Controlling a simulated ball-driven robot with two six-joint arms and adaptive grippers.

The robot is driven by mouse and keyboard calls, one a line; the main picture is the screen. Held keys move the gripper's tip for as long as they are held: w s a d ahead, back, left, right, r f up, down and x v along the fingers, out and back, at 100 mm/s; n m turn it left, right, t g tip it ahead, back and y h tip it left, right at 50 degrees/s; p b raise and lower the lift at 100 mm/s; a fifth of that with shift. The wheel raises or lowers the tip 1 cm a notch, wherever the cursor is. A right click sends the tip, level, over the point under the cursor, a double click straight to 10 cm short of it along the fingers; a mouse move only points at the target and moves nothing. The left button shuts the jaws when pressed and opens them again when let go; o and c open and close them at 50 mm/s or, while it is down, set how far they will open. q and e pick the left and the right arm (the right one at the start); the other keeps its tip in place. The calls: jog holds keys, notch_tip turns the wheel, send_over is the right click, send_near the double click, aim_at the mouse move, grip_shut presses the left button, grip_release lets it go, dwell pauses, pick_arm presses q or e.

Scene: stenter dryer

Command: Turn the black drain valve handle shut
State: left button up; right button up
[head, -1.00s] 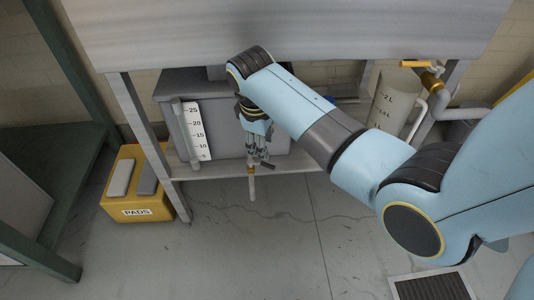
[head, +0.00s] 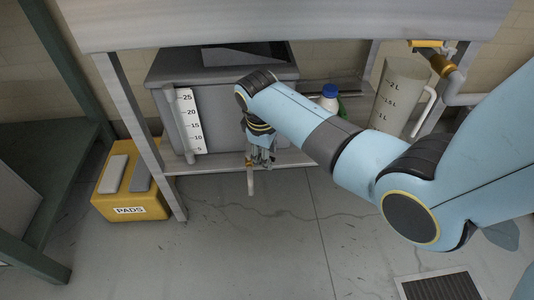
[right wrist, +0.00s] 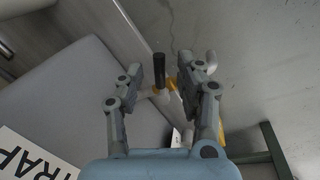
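The black drain valve handle (right wrist: 159,70) stands between the two fingers of my right gripper (right wrist: 165,78) in the right wrist view. The fingers are apart, with a gap visible on each side of the handle. A brass valve body (right wrist: 170,84) shows behind the handle. In the head view, my right gripper (head: 260,158) points down in front of the grey tank (head: 222,115), beside the brass valve (head: 249,163) and its pale drain spout (head: 250,184). The handle is hidden there behind the gripper. My left gripper is not in view.
A yellow PADS box (head: 130,190) stands on the floor at left, near a metal table leg (head: 140,130). A measuring jug (head: 398,97) and a blue-capped bottle (head: 329,97) stand at right on the shelf. A floor grate (head: 440,287) lies front right. The floor below the valve is clear.

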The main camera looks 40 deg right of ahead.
grip_shut()
dwell(0.3)
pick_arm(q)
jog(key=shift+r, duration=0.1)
